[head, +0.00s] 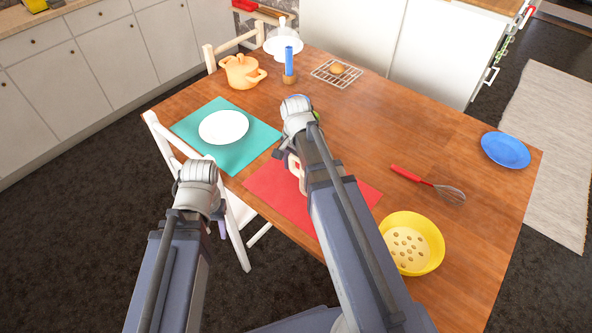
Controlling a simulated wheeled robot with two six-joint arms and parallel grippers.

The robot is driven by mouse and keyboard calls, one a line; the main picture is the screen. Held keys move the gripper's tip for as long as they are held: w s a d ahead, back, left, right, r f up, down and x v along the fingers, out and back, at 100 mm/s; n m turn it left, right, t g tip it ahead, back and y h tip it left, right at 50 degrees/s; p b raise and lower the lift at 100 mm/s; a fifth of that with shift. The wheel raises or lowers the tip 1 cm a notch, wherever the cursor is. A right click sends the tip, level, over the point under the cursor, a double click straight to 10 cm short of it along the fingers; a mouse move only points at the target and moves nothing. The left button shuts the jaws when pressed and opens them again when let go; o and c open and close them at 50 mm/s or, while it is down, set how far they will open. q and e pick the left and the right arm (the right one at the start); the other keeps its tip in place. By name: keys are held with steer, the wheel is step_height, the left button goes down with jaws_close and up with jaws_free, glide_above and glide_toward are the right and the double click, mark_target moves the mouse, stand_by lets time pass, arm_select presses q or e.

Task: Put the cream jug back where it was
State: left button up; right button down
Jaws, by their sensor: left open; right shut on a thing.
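A cream-coloured piece with a handle-like shape, which looks like the cream jug (296,168), shows just left of my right forearm, over the red mat (268,187). Most of it is hidden by my arm, and I cannot tell whether it touches the mat. My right gripper (300,150) is shut on it, its fingers mostly hidden behind the wrist. My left gripper (217,215) is open and empty, low beside the white chair at the table's near left edge; its fingertips are largely hidden.
A white plate (223,127) lies on a teal mat (247,155). A red-handled whisk (412,175), yellow colander (432,232) and blue plate (506,150) are right. The table's middle is clear.

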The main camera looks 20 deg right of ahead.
steer(key=shift+f, duration=0.1)
jaws_free()
step_height(320, 180, up, 12)
steer(key=p, duration=1.2)
steer(key=shift+r, duration=0.2)
steer(key=s+a+n+h, duration=0.1)
steer(key=s+a+n, duration=1.1)
steer(key=a+n, duration=0.3)
steer(key=shift+s+n, duration=0.4)
